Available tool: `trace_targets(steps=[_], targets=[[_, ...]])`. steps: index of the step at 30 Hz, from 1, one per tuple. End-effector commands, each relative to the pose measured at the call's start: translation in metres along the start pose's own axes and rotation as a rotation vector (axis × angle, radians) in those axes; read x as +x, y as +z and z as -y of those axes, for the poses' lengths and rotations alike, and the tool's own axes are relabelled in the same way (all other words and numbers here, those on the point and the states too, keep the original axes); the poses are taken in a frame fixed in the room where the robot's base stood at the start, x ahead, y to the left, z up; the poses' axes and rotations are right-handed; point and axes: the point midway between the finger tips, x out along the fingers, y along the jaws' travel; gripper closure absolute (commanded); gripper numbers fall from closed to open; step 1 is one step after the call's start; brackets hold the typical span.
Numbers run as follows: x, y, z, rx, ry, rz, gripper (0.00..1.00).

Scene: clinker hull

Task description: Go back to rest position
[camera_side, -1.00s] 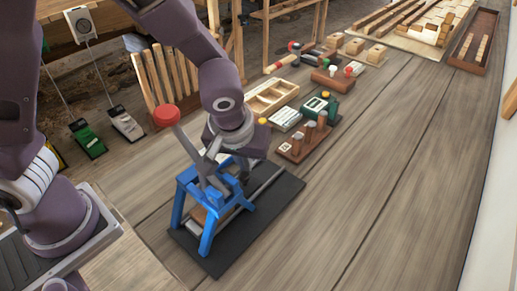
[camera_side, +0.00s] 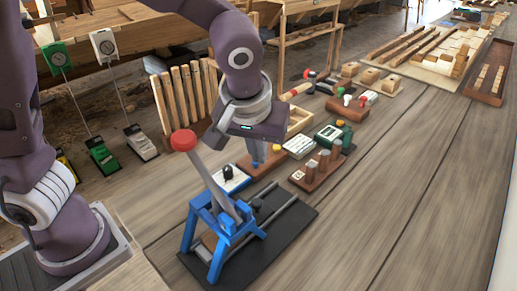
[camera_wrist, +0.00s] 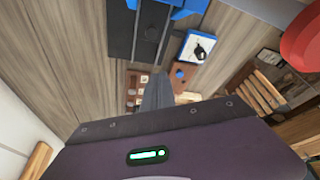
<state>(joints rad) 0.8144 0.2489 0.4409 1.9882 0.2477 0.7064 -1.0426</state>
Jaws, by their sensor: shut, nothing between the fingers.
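My gripper (camera_side: 257,163) hangs in the air behind the blue press, pointing down, in the side view. Its fingers are together and hold nothing. In the wrist view the closed fingers (camera_wrist: 157,93) point toward the bench. The blue press (camera_side: 192,226) stands on a black base plate (camera_side: 275,235) with two grey rails. Its grey lever leans up to the left and ends in a red knob (camera_side: 184,140). The red knob also shows at the right of the wrist view (camera_wrist: 304,40). My gripper is apart from the press and lever.
Behind the press lie a white panel with a black knob (camera_side: 232,179), a wooden peg block (camera_side: 318,172) and an open wooden tray (camera_side: 300,121). A rack of wooden slats (camera_side: 165,105) stands at the left. The bench at the right front is bare.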

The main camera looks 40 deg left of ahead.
Motion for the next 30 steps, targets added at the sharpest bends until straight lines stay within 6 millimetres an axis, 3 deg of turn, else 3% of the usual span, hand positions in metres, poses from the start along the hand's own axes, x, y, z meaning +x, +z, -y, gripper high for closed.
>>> trace_targets(steps=[2, 4, 8, 9, 12, 15, 19, 30], targets=[[-0.008, -0.002, 0.003, -0.006, 0.005, 0.001, 1.00], [-0.021, -0.006, 0.022, -0.030, 0.017, 0.015, 1.00], [-0.067, -0.007, 0.100, -0.101, 0.066, 0.025, 1.00], [-0.079, 0.000, 0.122, -0.102, 0.077, 0.013, 1.00], [-0.101, 0.028, 0.155, -0.003, 0.112, -0.021, 1.00], [-0.113, 0.060, 0.165, 0.195, 0.158, -0.068, 1.00], [-0.117, 0.084, 0.167, 0.381, 0.184, -0.120, 1.00], [-0.117, 0.089, 0.166, 0.435, 0.189, -0.132, 1.00]])
